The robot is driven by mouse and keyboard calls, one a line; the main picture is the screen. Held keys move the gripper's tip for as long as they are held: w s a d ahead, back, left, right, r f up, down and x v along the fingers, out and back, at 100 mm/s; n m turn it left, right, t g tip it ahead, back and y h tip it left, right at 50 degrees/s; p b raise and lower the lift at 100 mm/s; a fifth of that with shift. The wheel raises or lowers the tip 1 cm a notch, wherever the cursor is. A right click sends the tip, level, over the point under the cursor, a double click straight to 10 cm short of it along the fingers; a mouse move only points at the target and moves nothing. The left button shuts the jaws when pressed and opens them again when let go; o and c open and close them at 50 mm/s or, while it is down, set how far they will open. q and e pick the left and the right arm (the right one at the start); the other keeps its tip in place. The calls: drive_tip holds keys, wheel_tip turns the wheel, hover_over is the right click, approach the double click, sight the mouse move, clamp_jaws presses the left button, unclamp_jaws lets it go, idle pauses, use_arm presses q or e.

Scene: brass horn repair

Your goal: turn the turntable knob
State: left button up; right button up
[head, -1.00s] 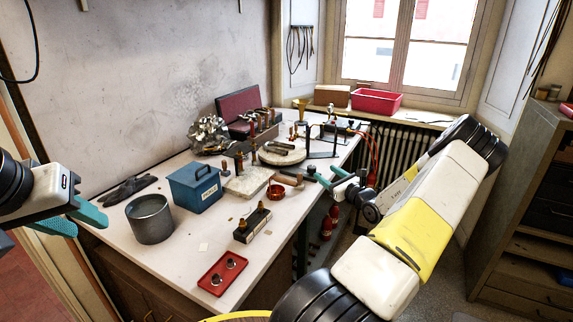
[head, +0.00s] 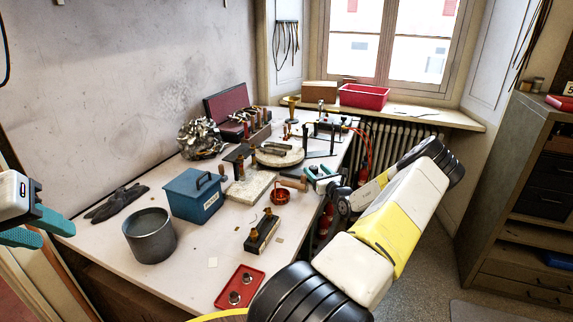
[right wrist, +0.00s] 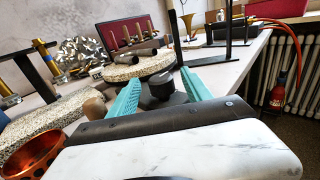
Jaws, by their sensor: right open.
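The turntable (head: 266,159) is a round speckled stone disc with metal parts on it, on the white bench; it also shows in the right wrist view (right wrist: 120,69). In the right wrist view a black knob (right wrist: 162,87) stands in front of the disc. My right gripper (head: 312,172) is open at the bench's right edge. Its teal fingers (right wrist: 162,76) lie on either side of the knob, with gaps visible. In the head view I cannot make out the knob clearly. My left gripper (head: 48,232) is at the far left edge, open and empty, clear of the turntable.
A stone slab (head: 250,188), a blue box (head: 193,194), a grey pot (head: 150,236) and a red tray (head: 239,287) stand nearer. A thin black stand (head: 333,139) rises behind the turntable.

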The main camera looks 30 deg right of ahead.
drive_tip(key=shift+w+d, duration=0.15)
drive_tip(key=shift+w, duration=1.05)
clamp_jaws()
